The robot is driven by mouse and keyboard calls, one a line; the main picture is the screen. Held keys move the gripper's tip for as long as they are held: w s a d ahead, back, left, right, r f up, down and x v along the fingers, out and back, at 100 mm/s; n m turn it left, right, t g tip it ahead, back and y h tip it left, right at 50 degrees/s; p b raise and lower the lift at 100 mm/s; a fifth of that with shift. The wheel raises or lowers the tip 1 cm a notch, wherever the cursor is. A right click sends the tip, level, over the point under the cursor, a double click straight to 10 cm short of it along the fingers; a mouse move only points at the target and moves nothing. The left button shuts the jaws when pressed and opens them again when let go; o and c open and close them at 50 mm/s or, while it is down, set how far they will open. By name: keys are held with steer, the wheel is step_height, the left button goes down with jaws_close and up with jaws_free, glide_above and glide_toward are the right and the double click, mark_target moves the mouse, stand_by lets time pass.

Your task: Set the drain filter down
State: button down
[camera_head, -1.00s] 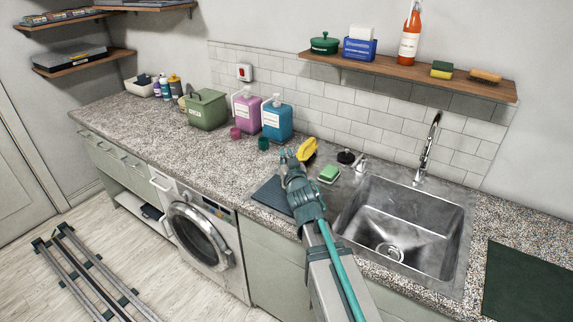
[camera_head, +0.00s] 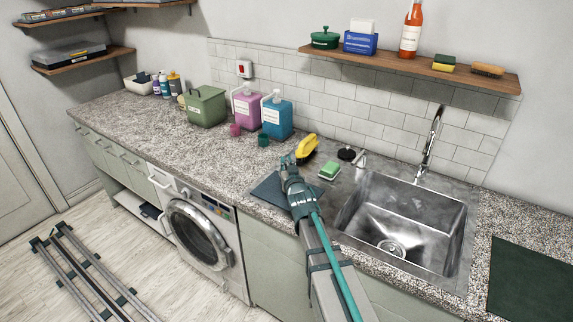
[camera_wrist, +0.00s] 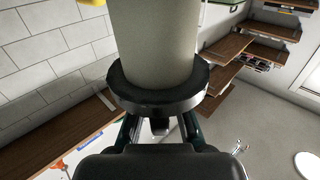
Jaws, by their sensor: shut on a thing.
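The drain filter (camera_wrist: 155,45) fills the top middle of the wrist view. It has a pale grey-green cylindrical body and a dark round collar. My gripper (camera_wrist: 160,124) is shut on its collar end, one finger on each side. In the head view my gripper (camera_head: 288,160) is over the counter, just left of the yellow brush (camera_head: 306,147). The filter is not clearly visible there, and its height above the counter cannot be told. The speckled counter (camera_head: 215,151) runs left of the gripper.
A dark mat (camera_head: 268,190) lies left of my arm. A green sponge (camera_head: 329,169), a black round item (camera_head: 346,154) and the sink (camera_head: 400,225) are to the right. Pink (camera_head: 247,108) and blue (camera_head: 277,118) jugs with small cups stand behind. The counter's left stretch has free room.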

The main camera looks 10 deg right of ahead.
steer(key=shift+f, duration=0.2)
steer(key=c, duration=1.2)
jaws_free()
steer(key=shift+c, duration=0.2)
steer(key=shift+r, duration=0.2)
steer(key=shift+s, duration=0.15)
steer(key=s+b, duration=0.2)
steer(key=s, duration=0.9)
steer(key=shift+s+d, duration=0.15)
steer(key=shift+s, duration=0.2)
